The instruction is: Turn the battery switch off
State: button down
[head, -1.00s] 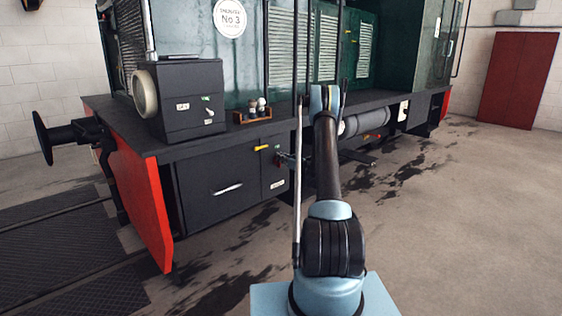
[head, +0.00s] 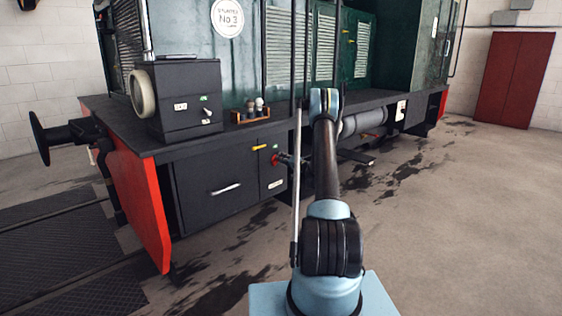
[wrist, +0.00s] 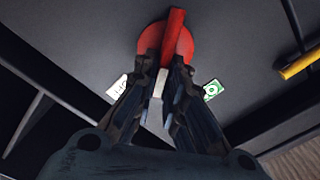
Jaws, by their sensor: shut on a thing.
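The battery switch is a red round knob with a red bar handle (wrist: 174,38) on a dark panel in the wrist view. In the head view its red edge (head: 275,159) shows on the cabinet front, partly covered by my gripper (head: 284,160). My gripper (wrist: 165,76) is shut on the switch handle, its fingers at the handle's lower end. A pale piece shows between the fingers. In the wrist view a white label (wrist: 118,88), apparently reading OFF, lies left of the fingers and a green label (wrist: 212,90) right of them.
A yellow handle (wrist: 301,64) is right of the switch in the wrist view; it also shows in the head view (head: 259,147). A black box (head: 186,100) stands on the deck above. The floor at right is clear.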

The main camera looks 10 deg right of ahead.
jog(key=shift+w+d+f+m, duration=0.15)
jog(key=shift+f+m, duration=0.1)
jog(key=shift+m, duration=0.85)
jog(key=shift+s+d+f+m, duration=0.15)
jog(key=shift+f+m, duration=0.15)
jog(key=shift+m, duration=0.8)
jog(key=shift+w+d+f+m, duration=0.15)
jog(key=shift+f+m, duration=0.1)
jog(key=shift+m, duration=0.85)
jog(key=c, duration=1.7)
grip_release()
jog(key=shift+f, duration=0.1)
jog(key=shift+o, duration=0.2)
jog(key=shift+a, duration=0.15)
